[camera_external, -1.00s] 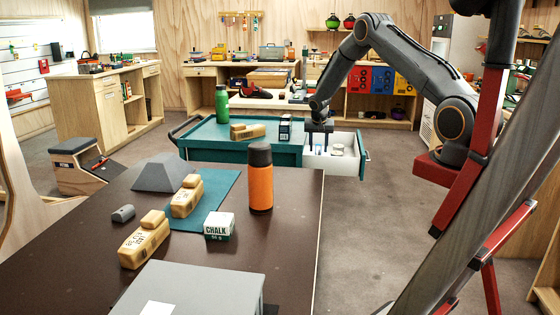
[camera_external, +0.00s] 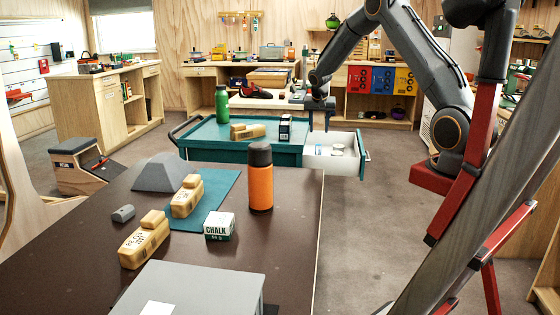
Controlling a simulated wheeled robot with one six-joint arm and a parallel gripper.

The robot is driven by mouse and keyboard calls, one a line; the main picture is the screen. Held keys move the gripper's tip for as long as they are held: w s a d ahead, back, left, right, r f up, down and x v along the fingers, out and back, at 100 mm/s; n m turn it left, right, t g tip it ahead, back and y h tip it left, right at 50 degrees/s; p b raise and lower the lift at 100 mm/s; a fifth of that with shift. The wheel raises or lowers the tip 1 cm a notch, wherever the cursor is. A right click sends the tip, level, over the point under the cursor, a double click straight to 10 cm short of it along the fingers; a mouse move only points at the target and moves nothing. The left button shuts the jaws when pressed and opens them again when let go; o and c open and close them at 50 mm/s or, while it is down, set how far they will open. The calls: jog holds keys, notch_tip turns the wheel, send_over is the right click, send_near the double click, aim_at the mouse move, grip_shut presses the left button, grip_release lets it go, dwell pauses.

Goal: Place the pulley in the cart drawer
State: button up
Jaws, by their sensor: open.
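The cart drawer (camera_external: 347,165) is a white-walled drawer with a teal front, pulled out to the right of the teal cart (camera_external: 240,152). Inside lie a small blue-and-white item (camera_external: 320,149) and a pale round item (camera_external: 337,149). They are too small to tell whether either is the pulley, and I cannot make out a pulley elsewhere. My gripper (camera_external: 320,112) points down above the back left of the drawer, open, with nothing visible in it. The near drawer wall hides part of the drawer floor.
On the cart top stand a green bottle (camera_external: 221,104), a wooden block (camera_external: 248,131) and a dark box (camera_external: 286,128). The near table (camera_external: 285,240) holds an orange bottle (camera_external: 260,178), a chalk box (camera_external: 220,226) and several other items. The floor right of the drawer is clear.

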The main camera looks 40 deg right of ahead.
jog(key=s+a+n+g+y, duration=0.1)
jog(key=s+a+n, duration=0.2)
jog(key=s, duration=0.9)
jog(key=s+a+r+n+g+y, duration=0.1)
jog(key=s+a+n, duration=0.2)
jog(key=s+a, duration=0.6)
jog(key=s+a+r+n+y, duration=0.1)
jog(key=s+a+n, duration=0.2)
jog(key=s, duration=1.4)
jog(key=a, duration=0.3)
jog(key=shift+s+r+g, duration=0.25)
jog(key=shift+g, duration=0.15)
jog(key=shift+a, duration=0.1)
